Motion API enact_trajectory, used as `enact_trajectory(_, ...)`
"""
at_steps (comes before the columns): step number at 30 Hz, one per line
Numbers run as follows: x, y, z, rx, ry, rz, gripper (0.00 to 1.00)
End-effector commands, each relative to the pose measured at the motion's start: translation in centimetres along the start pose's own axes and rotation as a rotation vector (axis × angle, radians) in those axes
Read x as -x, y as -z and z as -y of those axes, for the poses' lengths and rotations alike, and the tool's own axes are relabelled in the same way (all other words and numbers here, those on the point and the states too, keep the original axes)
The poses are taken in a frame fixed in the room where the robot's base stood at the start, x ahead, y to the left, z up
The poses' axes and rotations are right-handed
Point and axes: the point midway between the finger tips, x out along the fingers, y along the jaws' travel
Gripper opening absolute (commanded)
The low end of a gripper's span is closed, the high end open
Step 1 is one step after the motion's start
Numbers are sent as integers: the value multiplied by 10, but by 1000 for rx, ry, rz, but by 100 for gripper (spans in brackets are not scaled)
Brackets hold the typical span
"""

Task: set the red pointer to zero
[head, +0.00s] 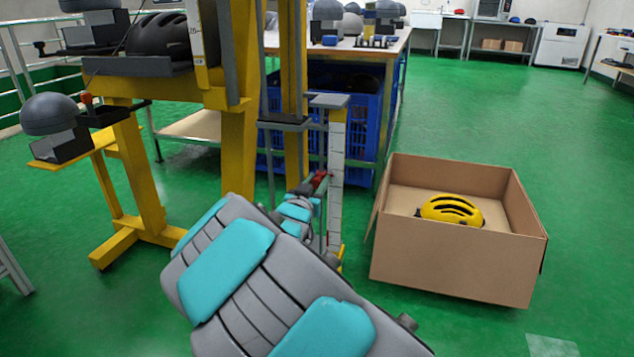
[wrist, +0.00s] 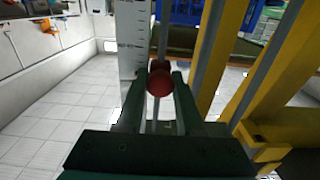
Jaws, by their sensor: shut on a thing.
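The red pointer (wrist: 160,82) sits between the two fingers of my gripper (wrist: 159,88) in the wrist view. The gripper is shut on it. A white scale (wrist: 132,35) with dark tick marks stands upright just left of the pointer, beside a thin vertical rod. In the head view the red pointer (head: 319,181) shows small at the lower part of the scale (head: 337,150), with my gripper (head: 312,188) at it. My arm hides part of the scale's foot. The scale's numbers are too small to read, so I cannot tell the pointer's value.
The yellow drop tower frame (head: 232,130) stands close to the left of the scale. A cardboard box (head: 450,260) with a yellow helmet (head: 451,210) is on the floor to the right. A blue crate (head: 362,120) is behind the scale. Green floor is free at far right.

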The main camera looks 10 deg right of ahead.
Motion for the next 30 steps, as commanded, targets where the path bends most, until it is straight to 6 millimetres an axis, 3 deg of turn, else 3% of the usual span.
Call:
enact_trajectory(20,0,1,0,0,1,0,0)
enact_trajectory(26,0,20,1,-1,1,0,0)
enact_trajectory(30,0,46,1,-2,1,1,0)
